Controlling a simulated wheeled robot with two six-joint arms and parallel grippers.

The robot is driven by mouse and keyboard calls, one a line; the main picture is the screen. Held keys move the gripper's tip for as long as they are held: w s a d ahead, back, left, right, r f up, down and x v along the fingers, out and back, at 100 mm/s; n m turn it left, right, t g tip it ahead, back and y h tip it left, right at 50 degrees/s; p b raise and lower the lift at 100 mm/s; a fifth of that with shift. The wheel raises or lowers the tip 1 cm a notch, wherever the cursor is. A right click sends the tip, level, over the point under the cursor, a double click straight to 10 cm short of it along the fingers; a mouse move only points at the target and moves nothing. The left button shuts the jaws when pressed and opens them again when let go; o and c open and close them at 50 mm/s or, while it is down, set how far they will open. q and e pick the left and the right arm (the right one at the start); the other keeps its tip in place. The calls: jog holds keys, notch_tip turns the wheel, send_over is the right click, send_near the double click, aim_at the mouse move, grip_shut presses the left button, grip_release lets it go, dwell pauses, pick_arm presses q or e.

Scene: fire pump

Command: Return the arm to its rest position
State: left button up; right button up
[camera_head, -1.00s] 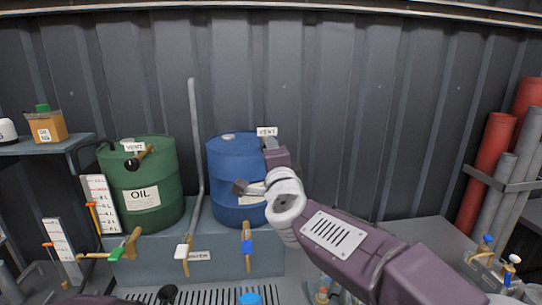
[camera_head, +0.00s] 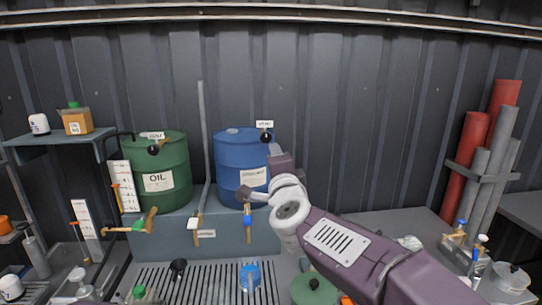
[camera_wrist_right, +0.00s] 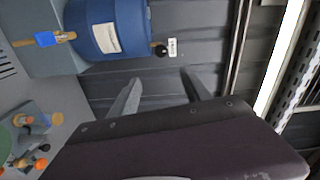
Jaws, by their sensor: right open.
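My right arm (camera_head: 345,240), purple and white, comes in from the lower right of the head view and is bent at its white wrist joint. My right gripper (camera_head: 272,149) is raised in front of the right edge of the blue drum (camera_head: 231,160). In the right wrist view the two grey fingers of the gripper (camera_wrist_right: 160,88) stand apart with nothing between them, and the drum is beyond them at upper left. The gripper appears clear of the drum and its vent. My left gripper is not in view.
A green oil drum (camera_head: 172,180) stands left of the blue one on a grey bench (camera_head: 260,238). Several valve handles hang along its front. Red and grey cylinders (camera_head: 465,160) stand at right. A shelf (camera_head: 60,145) at left holds an orange canister (camera_head: 76,121). A corrugated wall closes the back.

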jog(key=w+d+f+g+h, duration=0.1)
jog(key=d+f, duration=0.1)
jog(key=d, duration=0.3)
jog(key=w+d+f+h, duration=0.1)
jog(key=d+f+h, duration=0.15)
jog(key=d, duration=0.25)
jog(key=s+d+f+n+g+y, duration=0.1)
jog(key=s+d+f+n+g, duration=0.15)
jog(key=f, duration=0.65)
jog(key=s+d+f+n+g+y, duration=0.1)
jog(key=s+d+f+n+g, duration=0.15)
jog(key=f, duration=0.65)
jog(key=s+f+n+g, duration=0.5)
jog(key=s+f, duration=0.4)
jog(key=s, duration=0.3)
jog(key=s+d+f+n+g, duration=0.1)
jog(key=s+f+n+g, duration=0.4)
jog(key=s+f, duration=0.5)
jog(key=s, duration=0.3)
jog(key=shift+s+d+g, duration=0.15)
jog(key=shift+d+g, duration=0.1)
jog(key=shift+g, duration=0.15)
